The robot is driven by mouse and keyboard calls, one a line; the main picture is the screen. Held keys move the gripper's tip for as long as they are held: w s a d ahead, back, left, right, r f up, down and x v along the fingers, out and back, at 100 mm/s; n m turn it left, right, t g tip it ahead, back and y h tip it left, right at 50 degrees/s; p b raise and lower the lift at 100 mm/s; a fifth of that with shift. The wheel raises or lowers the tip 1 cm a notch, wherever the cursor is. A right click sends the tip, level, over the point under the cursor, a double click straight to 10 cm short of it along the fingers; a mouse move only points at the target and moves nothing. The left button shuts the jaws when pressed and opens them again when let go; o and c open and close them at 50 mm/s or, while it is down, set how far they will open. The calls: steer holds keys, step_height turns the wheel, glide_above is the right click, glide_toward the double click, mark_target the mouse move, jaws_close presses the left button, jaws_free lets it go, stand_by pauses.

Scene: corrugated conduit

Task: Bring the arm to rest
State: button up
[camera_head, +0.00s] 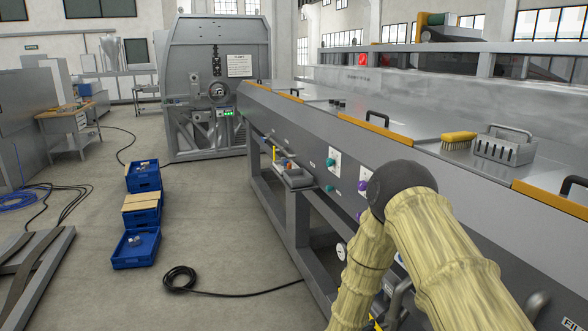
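My arm, in a pale yellow ribbed cover with a dark round joint, fills the lower right of the head view. It is bent, with the joint at the top and one section running down on each side. The arm is in front of the side panel of a long grey machine (268,118). My gripper is not seen in this view, so its fingers and anything in them are hidden.
A yellow brush (459,137) and a grey slotted metal block (503,150) sit on the machine top. Blue crates (136,248) stand on the floor at left, near a coiled black cable (180,280). Open floor (215,210) lies between crates and machine.

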steer(key=s+f+g+y, duration=0.2)
steer(key=s+f, duration=0.2)
steer(key=s, duration=0.8)
steer(key=s+d+f+n+g+y, duration=0.1)
steer(key=s+f, duration=0.4)
steer(key=s, duration=0.6)
steer(key=s+d+f+g+y, duration=0.1)
steer(key=s+f+g+y, duration=0.2)
steer(key=s, duration=0.9)
step_height(320, 180, down, 2)
steer(key=shift+s+n+g+b, duration=0.35)
steer(key=shift+n+g+b, duration=0.1)
steer(key=shift+g, duration=0.55)
steer(key=s+g, duration=0.1)
steer(key=s, duration=0.2)
steer(key=s+r+y, duration=0.1)
steer(key=s, duration=0.3)
steer(key=s+g, duration=0.1)
steer(key=s, duration=0.2)
steer(key=shift+s+a+r+g, duration=0.1)
steer(key=shift+s+r+g, duration=0.05)
steer(key=shift+s+g, duration=0.2)
steer(key=shift+c, duration=0.4)
